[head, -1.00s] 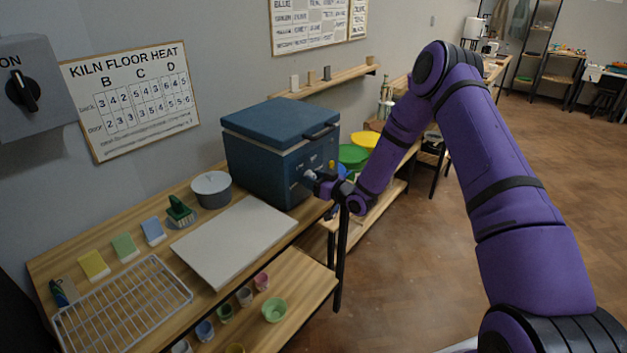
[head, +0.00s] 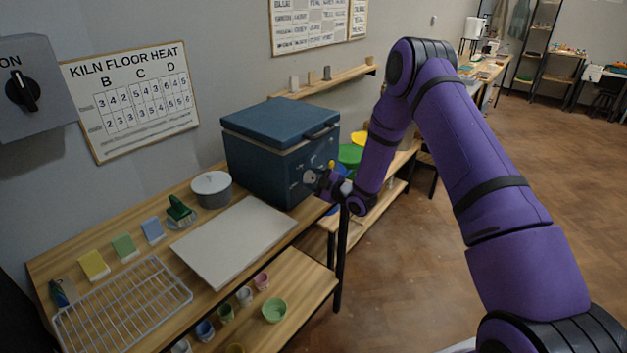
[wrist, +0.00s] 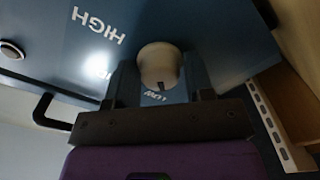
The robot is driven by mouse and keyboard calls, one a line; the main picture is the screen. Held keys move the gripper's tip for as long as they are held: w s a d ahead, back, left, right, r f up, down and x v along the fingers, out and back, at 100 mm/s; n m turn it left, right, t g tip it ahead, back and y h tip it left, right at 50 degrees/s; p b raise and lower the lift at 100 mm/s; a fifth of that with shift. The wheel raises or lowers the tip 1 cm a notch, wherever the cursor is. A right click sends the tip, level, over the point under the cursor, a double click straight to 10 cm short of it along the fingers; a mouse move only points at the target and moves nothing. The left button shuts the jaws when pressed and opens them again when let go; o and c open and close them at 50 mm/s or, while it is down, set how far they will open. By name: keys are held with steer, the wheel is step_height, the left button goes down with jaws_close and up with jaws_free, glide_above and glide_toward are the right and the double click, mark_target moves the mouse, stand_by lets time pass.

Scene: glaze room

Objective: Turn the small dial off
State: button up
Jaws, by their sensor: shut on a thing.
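The small pale dial (wrist: 158,62) is on the front of the blue kiln box (head: 262,150). In the wrist view it sits between the two dark fingers of my gripper (wrist: 160,78), which is shut on it. A dark mark on the dial's rim is beside the word LOW. HIGH is printed at upper left, and a label between them is lost in glare and behind a finger. In the head view my gripper (head: 317,180) is at the kiln's front, and the dial is too small to read there.
A grey wall box (head: 38,88) with a large black knob marked ON hangs at left. The kiln stands on a wooden bench with a pale board (head: 235,240), a grey round pot (head: 211,189) and a wire rack (head: 122,305). Open floor lies at right.

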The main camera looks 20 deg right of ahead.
steer(key=n, duration=0.4)
steer(key=shift+f, duration=0.1)
steer(key=shift+n, duration=2.1)
steer(key=o, duration=0.8)
steer(key=shift+c, duration=0.2)
steer(key=v, duration=1.1)
